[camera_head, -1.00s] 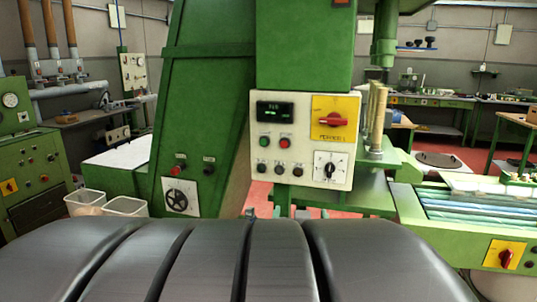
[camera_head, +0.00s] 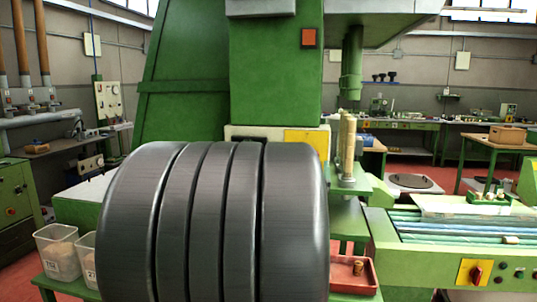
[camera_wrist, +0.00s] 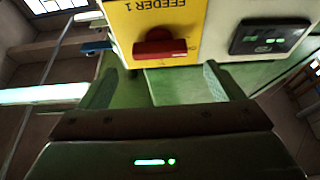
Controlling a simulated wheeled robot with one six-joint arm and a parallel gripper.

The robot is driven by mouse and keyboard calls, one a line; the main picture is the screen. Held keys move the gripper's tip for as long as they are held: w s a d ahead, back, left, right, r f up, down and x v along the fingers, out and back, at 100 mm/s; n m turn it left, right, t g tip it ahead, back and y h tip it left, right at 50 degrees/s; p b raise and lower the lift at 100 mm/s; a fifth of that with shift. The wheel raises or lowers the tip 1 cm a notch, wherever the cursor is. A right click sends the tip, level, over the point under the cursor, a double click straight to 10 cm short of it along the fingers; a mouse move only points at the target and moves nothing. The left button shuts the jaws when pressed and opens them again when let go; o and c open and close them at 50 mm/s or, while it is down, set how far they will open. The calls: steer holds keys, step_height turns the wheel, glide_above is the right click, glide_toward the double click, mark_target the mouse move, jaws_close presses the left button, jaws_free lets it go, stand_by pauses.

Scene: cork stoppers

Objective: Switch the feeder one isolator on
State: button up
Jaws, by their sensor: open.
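The feeder one isolator is a red rotary handle (camera_wrist: 165,45) on a yellow plate (camera_wrist: 150,15) marked "FEEDER 1", which appears upside down in the wrist view. The handle's bar lies roughly level across the picture. My gripper (camera_wrist: 158,68) is open and empty, with one pale green finger on each side. The handle lies ahead of the gap between the fingertips and looks clear of both fingers. In the head view only the top of the yellow plate (camera_head: 305,138) shows; my dark arm hides the handle, most of the panel and my gripper.
A dark display (camera_wrist: 268,35) sits beside the yellow plate on the pale panel. Another red switch on a yellow plate (camera_head: 474,272) is on the conveyor at right. Clear bins (camera_head: 58,252) stand at lower left, and a red tray (camera_head: 352,272) lies below the panel.

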steer(key=shift+p+x, duration=0.35)
steer(key=shift+x, duration=1.85)
steer(key=c, duration=1)
